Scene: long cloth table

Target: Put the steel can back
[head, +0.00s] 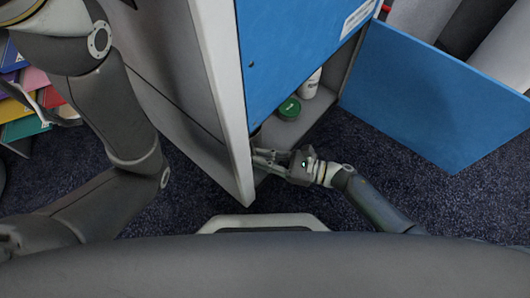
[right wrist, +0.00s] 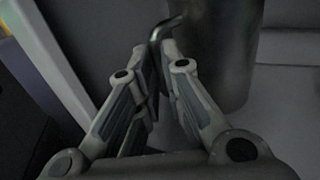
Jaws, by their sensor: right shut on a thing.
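The steel can (right wrist: 228,55) is a dark grey metal cylinder in the right wrist view, with a thin curved handle (right wrist: 166,27) on its left side. My right gripper (head: 260,157) is at the open lower compartment of the blue cabinet, beside its left edge. In the right wrist view its fingers (right wrist: 160,62) are closed together at the handle. In the head view the can is mostly or wholly hidden behind the cabinet edge.
The cabinet's blue door (head: 430,95) stands open to the right. A green-lidded jar (head: 289,108) and a white bottle (head: 311,83) stand inside on the grey compartment floor (head: 300,128). Coloured folders (head: 25,125) are at the left. Dark carpet (head: 420,190) is clear at the right.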

